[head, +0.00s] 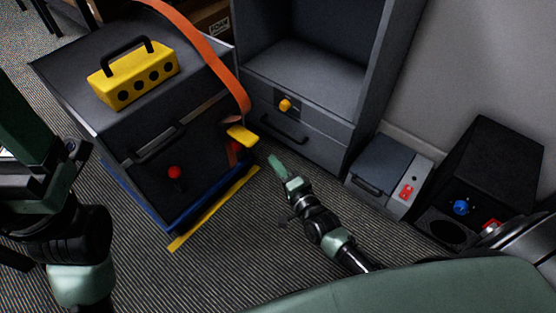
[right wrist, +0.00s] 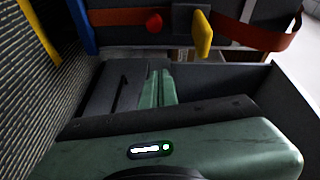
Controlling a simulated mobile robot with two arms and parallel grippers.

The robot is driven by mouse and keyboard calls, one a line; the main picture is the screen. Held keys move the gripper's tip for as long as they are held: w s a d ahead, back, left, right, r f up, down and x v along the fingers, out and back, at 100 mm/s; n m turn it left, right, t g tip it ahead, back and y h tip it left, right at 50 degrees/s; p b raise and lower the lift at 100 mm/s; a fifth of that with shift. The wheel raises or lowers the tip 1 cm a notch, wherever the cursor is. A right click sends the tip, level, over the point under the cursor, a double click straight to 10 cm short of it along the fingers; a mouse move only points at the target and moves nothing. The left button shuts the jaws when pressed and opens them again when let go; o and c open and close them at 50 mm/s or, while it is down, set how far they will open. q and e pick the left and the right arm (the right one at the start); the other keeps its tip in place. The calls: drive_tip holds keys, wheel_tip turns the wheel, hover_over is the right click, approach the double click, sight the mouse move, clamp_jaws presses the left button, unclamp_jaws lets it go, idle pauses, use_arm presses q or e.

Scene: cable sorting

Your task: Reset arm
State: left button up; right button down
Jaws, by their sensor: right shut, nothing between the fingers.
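My right gripper (head: 278,165) is over the carpet in the middle of the head view, near the front of the open cabinet. Its green fingers are together and empty; they also show in the right wrist view (right wrist: 158,88). It touches nothing that I can make out. My left arm (head: 78,270) stands at the left edge of the head view. Its gripper is dark and partly cut off, and I cannot make out its fingers clearly.
A dark box (head: 75,75) with a yellow holed block (head: 133,75) on top stands at left. An orange strap (head: 205,45) hangs over it. A cabinet (head: 300,85) with a yellow knob (head: 285,105) stands behind. A grey box (head: 384,165) and black box (head: 490,165) are at right.

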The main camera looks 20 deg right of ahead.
drive_tip(key=shift+s, duration=0.4)
drive_tip(key=shift+d, duration=0.1)
